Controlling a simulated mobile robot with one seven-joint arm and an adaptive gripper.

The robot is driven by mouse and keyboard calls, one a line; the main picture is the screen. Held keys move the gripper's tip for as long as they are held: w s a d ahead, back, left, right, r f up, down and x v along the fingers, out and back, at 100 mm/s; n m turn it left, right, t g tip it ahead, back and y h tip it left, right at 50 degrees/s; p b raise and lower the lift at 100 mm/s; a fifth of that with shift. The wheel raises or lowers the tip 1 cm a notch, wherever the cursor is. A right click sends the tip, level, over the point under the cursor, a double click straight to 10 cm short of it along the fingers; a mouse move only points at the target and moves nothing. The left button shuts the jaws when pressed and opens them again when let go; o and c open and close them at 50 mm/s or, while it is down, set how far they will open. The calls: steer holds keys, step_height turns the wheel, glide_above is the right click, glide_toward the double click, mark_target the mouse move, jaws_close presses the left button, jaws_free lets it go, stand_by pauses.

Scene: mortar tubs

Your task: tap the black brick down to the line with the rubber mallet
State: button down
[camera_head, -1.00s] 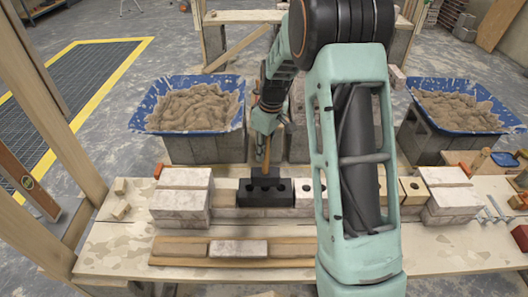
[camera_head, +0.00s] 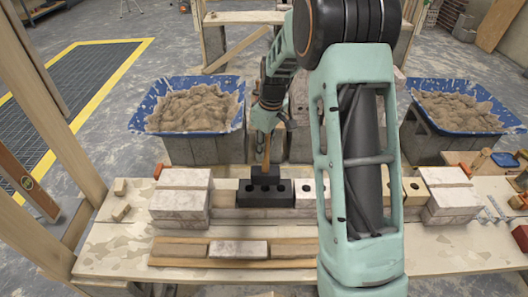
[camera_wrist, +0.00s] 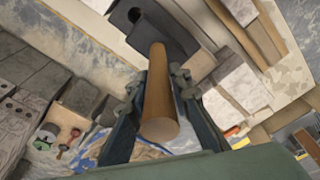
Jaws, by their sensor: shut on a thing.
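The black brick (camera_head: 266,198), with round holes in its front face, sits in the row of pale bricks at the middle of the bench. The rubber mallet's black head (camera_head: 264,173) shows just above the brick; I cannot tell whether they touch. My gripper (camera_head: 268,127) is shut on the mallet's wooden handle (camera_head: 267,150), which points down to the head. In the wrist view the handle (camera_wrist: 160,95) runs between the fingers of my gripper (camera_wrist: 158,82), and the dark head (camera_wrist: 168,32) overlaps the black brick (camera_wrist: 128,14). I cannot make out the line.
Stacked pale bricks stand at the left (camera_head: 181,200) and right (camera_head: 449,197) of the row. A wooden frame holding a pale brick (camera_head: 238,248) lies in front. Blue mortar tubs stand behind at left (camera_head: 140,120) and right (camera_head: 418,92). My arm hides part of the right side.

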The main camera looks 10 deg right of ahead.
steer(key=shift+f, duration=0.15)
step_height(320, 180, down, 4)
steer(key=b, duration=0.3)
steer(key=shift+r+p, duration=1.2)
steer(key=shift+r, duration=0.85)
step_height(320, 180, up, 5)
steer(key=p, duration=0.3)
